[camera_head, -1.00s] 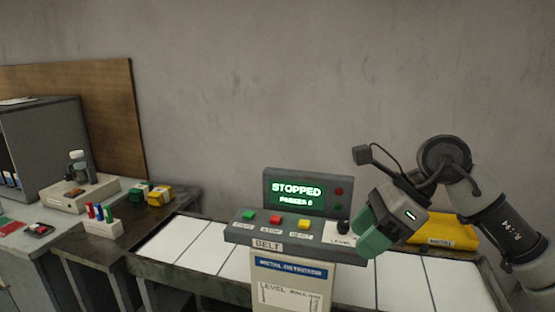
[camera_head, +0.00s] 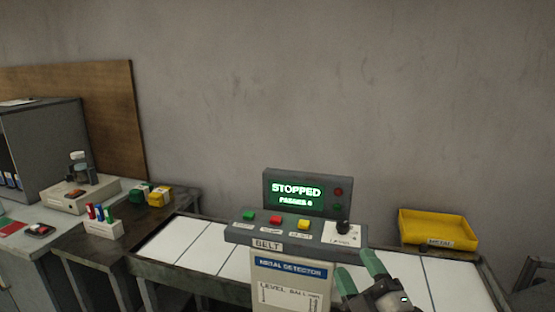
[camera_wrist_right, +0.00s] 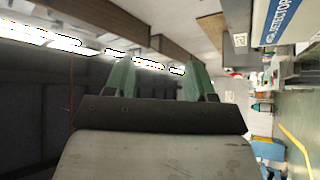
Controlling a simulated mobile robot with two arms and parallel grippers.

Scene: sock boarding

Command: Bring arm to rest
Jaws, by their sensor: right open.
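My right gripper (camera_head: 359,272) shows at the lower middle right of the head view, low in front of the belt and just right of the metal detector post. Its green fingers are spread apart with nothing between them. In the right wrist view the two green fingers (camera_wrist_right: 157,80) also stand apart and empty. The screen (camera_head: 296,194) reads STOPPED. My left gripper is not in view.
The white belt (camera_head: 395,268) runs behind the post and looks empty. A yellow METAL tray (camera_head: 437,229) sits at its right end. On the left are a marker holder (camera_head: 103,229), small green and yellow boxes (camera_head: 159,197) and a grey cabinet (camera_head: 45,140).

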